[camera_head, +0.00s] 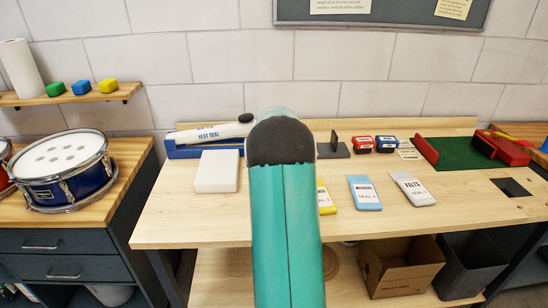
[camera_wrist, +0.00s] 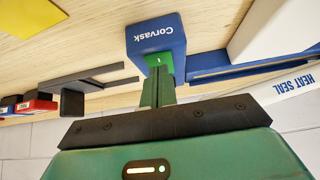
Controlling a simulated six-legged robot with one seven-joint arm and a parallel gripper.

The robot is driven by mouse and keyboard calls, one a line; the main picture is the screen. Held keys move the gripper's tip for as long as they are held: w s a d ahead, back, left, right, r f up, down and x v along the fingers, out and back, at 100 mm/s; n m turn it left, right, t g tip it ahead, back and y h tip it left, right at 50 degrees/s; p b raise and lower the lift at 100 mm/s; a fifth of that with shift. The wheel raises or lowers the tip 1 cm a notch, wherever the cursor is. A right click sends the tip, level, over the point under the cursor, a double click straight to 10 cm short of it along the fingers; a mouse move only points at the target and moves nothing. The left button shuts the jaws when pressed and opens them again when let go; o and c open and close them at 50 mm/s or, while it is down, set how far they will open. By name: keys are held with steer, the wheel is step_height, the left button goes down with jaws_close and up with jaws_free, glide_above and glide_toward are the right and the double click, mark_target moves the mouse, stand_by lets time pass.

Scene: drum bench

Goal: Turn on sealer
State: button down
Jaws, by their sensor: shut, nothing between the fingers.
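The heat sealer (camera_head: 208,134) lies at the back left of the bench in the head view, with a blue base and a white arm lettered HEAT SEAL. The wrist view, upside down, shows part of it at the right (camera_wrist: 290,80). Beside it stands a blue box (camera_wrist: 155,38) lettered Corvask, with a bright green switch (camera_wrist: 166,61) marked by a white line. My gripper (camera_wrist: 158,78) is shut and empty, its fingertips right at the switch. I cannot tell if they touch it. In the head view my arm hides the gripper and this box.
A white block (camera_head: 217,171) lies in front of the sealer. A dark bracket (camera_wrist: 75,92) stands close to the gripper, with red and blue boxes (camera_head: 374,144) beyond. Yellow, blue (camera_head: 364,192) and white (camera_head: 412,189) packets lie along the front. The tiled wall is close behind.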

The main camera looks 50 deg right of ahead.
steer(key=shift+r, duration=0.3)
steer(key=v, duration=1.3)
steer(key=shift+s+a, duration=0.1)
